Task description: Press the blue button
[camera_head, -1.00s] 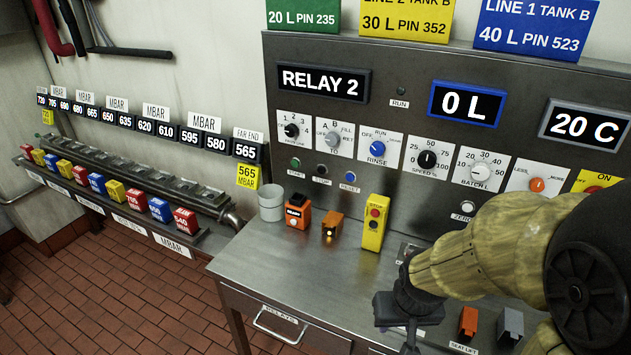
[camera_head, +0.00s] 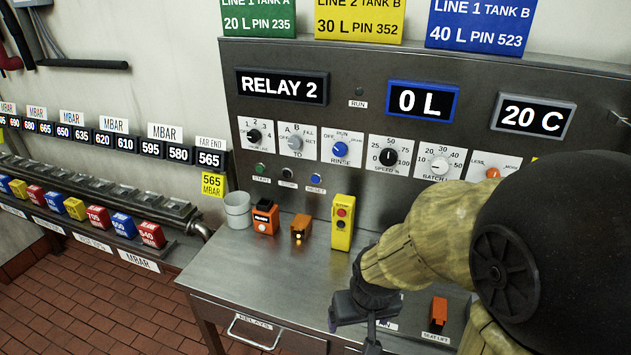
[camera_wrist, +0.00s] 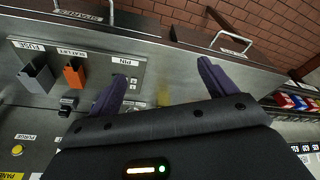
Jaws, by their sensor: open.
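The blue button (camera_head: 316,178) is a small round button low on the steel control panel (camera_head: 280,120), above a RESET label. It is right of a green START button (camera_head: 260,169) and a dark STOP button (camera_head: 288,173). My gripper (camera_head: 358,322) is over the front of the steel table, below and right of the blue button and well apart from it. In the wrist view its two dark fingers (camera_wrist: 160,88) are spread with nothing between them. I cannot make out the blue button in the wrist view.
A yellow control box (camera_head: 341,238), an orange box (camera_head: 265,219), a smaller orange block (camera_head: 301,228) and a grey cup (camera_head: 238,210) stand on the table below the buttons. A blue rinse knob (camera_head: 340,150) sits above right of the blue button.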

